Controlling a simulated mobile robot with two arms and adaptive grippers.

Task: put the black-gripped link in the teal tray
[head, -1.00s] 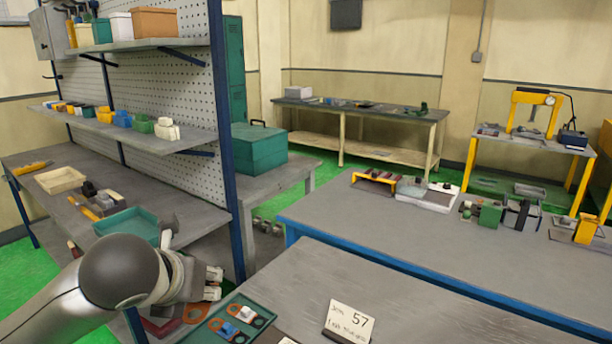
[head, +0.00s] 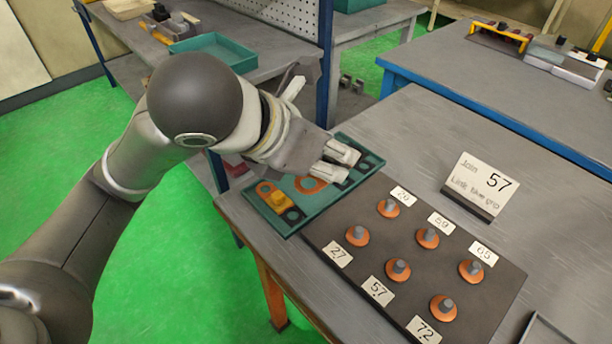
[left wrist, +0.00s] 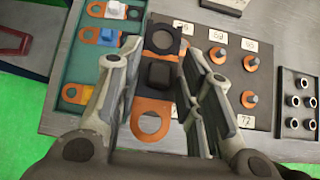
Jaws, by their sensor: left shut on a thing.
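My left gripper (head: 343,158) is shut on the black-gripped link, above the right part of the near teal tray (head: 262,218). In the left wrist view, the link's black grip (left wrist: 160,75) sits between the fingers, with an orange ring end (left wrist: 150,121) toward me and a dark end (left wrist: 162,40) away. The link overlaps the tray's edge in that view; I cannot tell its height. In the tray lie a yellow-gripped link (head: 281,200), a blue-gripped link (left wrist: 108,36) and a white-gripped link (left wrist: 115,10). My right gripper is not in view.
A dark board (head: 455,262) with several orange-ringed pegs and number labels lies beside the tray. A card (head: 482,183) reading "Join 57, Link: blue grip" stands behind it. Another teal tray (head: 213,52) is on the back bench. Bare tabletop (head: 415,130) lies beyond the board.

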